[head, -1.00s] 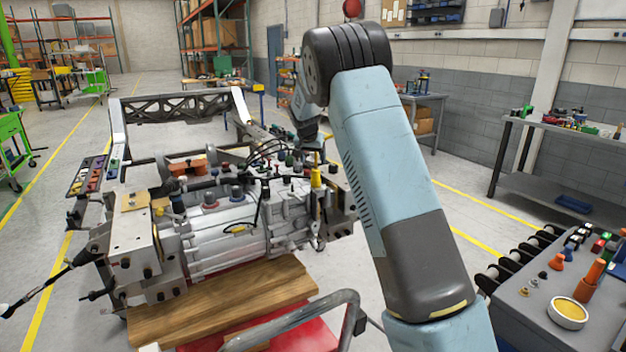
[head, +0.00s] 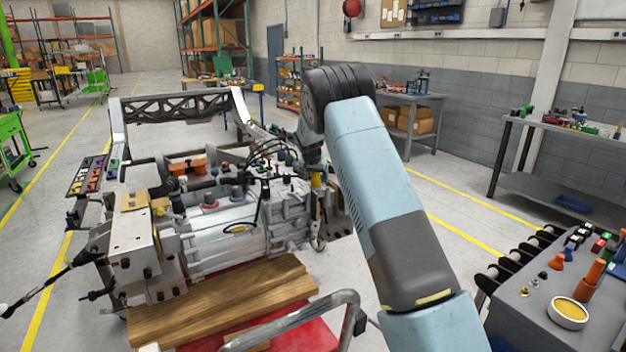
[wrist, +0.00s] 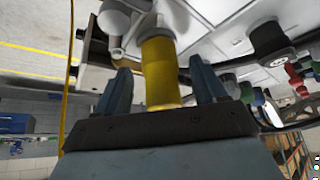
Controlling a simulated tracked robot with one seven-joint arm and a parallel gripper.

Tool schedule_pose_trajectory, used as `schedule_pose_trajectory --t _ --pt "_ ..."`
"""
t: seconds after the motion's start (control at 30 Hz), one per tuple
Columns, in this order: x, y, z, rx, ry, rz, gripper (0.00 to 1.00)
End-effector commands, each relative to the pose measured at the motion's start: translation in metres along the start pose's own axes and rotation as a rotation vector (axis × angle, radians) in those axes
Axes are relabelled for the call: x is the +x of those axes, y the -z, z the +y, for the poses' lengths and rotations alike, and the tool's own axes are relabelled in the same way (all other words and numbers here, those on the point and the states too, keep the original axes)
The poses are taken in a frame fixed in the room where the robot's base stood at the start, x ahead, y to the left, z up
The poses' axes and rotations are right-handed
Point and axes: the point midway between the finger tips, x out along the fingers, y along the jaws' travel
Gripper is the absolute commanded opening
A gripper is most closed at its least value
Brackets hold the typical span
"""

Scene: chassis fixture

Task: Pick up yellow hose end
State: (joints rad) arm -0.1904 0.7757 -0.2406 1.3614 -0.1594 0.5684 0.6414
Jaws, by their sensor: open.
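The yellow hose end (wrist: 159,70) is a short yellow cylinder in the middle of the wrist view, joined at its far end to a grey-white fitting. My gripper (wrist: 162,84) is open, with one dark blue finger on each side of the yellow cylinder. Small gaps show between the fingers and the cylinder. In the head view, the yellow hose end (head: 316,180) stands at the right side of the grey machine unit, partly hidden under my arm's end. My fingers cannot be made out there.
The machine unit (head: 225,237) carries black cables, caps and fittings close to the hose end. Wooden planks (head: 215,302) lie in front of it. A grey workbench (head: 545,312) with an orange tool and a yellow-filled bowl (head: 568,312) stands at the right.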

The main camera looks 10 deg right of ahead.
Motion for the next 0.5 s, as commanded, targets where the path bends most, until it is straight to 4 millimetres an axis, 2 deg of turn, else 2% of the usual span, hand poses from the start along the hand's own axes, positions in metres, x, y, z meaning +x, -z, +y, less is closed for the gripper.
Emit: schedule_pose_trajectory --t 0.27,0.5 --pt "0.0043 0.0003 -0.0001 0.000 0.001 0.001 0.69" --pt "0.0042 0.0002 0.0000 0.000 0.001 0.000 0.47"
